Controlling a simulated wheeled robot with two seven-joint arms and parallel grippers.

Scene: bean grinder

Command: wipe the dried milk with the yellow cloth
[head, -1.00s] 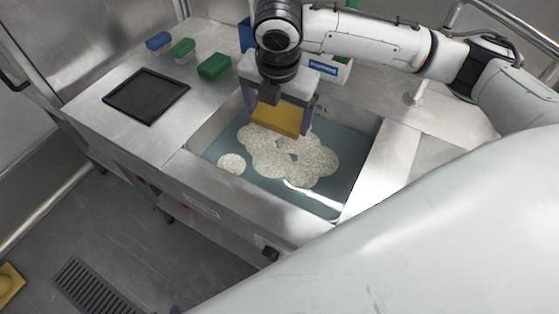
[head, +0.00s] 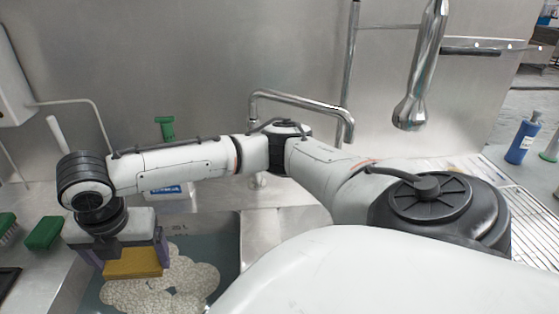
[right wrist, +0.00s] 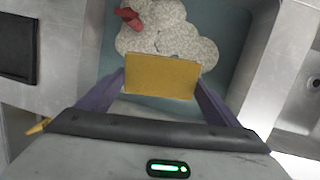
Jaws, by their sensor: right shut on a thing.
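The yellow cloth (head: 133,264) is a thick flat block held between the two purple fingers of my right gripper (head: 130,258). It also shows in the right wrist view (right wrist: 162,75), with a finger on each side. The dried milk (head: 190,284) is a pale, speckled, lobed patch on the blue-grey basin floor. In the right wrist view the dried milk (right wrist: 165,28) lies just beyond the cloth, which covers its near edge. I cannot tell whether the cloth touches the surface. My left gripper is not in view.
A tap (head: 300,103) stands behind the basin, with a hanging sprayer (head: 415,95) to the right. Green brushes (head: 45,232) lie at the left. A blue bottle (head: 523,140) stands at the far right. A red object (right wrist: 130,18) shows over the milk in the wrist view.

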